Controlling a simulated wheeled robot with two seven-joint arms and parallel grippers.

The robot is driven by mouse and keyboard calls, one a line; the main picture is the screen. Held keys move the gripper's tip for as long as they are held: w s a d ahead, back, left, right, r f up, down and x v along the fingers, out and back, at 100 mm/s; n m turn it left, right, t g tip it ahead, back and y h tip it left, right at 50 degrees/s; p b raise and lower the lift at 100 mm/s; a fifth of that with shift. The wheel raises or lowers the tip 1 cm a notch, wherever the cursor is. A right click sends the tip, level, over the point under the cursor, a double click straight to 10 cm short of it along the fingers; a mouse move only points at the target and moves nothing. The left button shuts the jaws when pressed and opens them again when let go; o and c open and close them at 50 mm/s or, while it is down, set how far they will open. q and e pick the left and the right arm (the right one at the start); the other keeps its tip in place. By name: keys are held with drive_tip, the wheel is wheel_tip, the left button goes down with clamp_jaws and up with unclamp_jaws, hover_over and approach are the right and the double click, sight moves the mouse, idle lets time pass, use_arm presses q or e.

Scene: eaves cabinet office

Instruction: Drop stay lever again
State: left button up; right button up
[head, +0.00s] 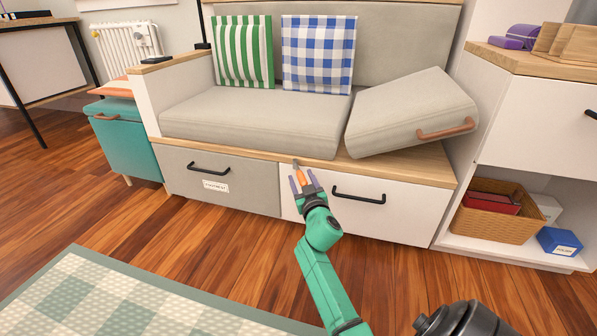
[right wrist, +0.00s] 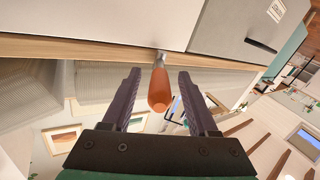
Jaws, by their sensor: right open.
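The stay lever (head: 299,173) is an orange handle with a short metal neck at the front edge of the bench's wooden top. It also shows in the right wrist view (right wrist: 159,92), where its neck meets the wooden edge. My right gripper (head: 303,182) is open at the lever. In the right wrist view its two dark fingers (right wrist: 159,76) stand apart on either side of the orange handle, with a gap on both sides. The right seat cushion (head: 410,108), with a brown handle (head: 446,130), sits tilted on the bench. My left gripper is not in view.
The bench has a grey drawer (head: 232,188) and a white drawer (head: 400,208) with black pulls. A teal box (head: 130,143) stands left. A wicker basket (head: 478,222) sits on the right cabinet's low shelf. A checked rug (head: 130,295) lies in front; bare floor separates it from the bench.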

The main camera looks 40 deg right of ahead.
drive_tip(key=shift+r, duration=0.15)
drive_tip(key=shift+c, duration=0.2)
clamp_jaws()
idle(1.2)
